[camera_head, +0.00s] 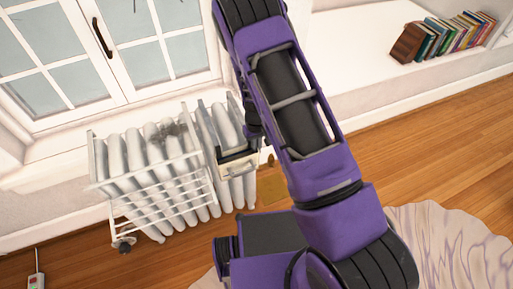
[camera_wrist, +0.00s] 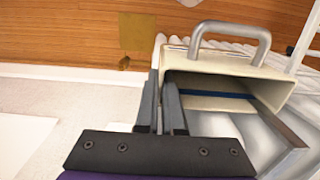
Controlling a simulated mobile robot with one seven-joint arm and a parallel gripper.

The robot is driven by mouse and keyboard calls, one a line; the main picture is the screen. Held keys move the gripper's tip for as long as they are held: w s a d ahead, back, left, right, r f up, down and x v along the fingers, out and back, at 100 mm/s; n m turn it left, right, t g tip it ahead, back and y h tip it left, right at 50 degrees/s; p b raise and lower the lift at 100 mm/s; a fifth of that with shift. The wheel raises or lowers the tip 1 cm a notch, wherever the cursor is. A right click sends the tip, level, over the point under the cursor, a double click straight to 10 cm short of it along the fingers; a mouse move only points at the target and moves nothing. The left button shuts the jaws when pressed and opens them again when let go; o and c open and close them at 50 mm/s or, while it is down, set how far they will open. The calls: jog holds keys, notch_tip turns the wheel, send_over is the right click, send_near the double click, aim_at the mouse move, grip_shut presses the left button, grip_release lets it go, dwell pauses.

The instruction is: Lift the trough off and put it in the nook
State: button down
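The trough is a cream, open-ended box with a grey bar handle (camera_wrist: 232,36). In the wrist view the trough (camera_wrist: 190,60) fills the upper right, its open side towards me. In the head view the trough (camera_head: 232,162) is at the top of the narrower white radiator section, by the window. My gripper (camera_wrist: 160,78) has its two dark fingers close together at the trough's left wall. One finger is outside and one inside, with the thin wall between them. In the head view my purple arm hides most of the gripper. A white recess with a ledge (camera_head: 350,60) lies at the upper right, perhaps the nook.
White radiators (camera_head: 160,170) stand under the closed window (camera_head: 110,45). A row of books (camera_head: 445,38) sits at the right of the ledge, whose middle looks bare. A pale rug (camera_head: 450,240) lies on the wooden floor. A small brownish square (camera_wrist: 137,32) lies near the trough.

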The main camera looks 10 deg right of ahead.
jog(key=shift+r, duration=0.15)
dwell(0.7)
jog(key=shift+r+p, duration=1.8)
jog(key=shift+r, duration=0.85)
jog(key=s+d+b, duration=0.1)
jog(key=s+d, duration=0.2)
jog(key=s, duration=1)
jog(key=shift+s+d+r+b, duration=0.2)
jog(key=shift+d+r+b, duration=0.15)
jog(key=shift+d+r, duration=0.1)
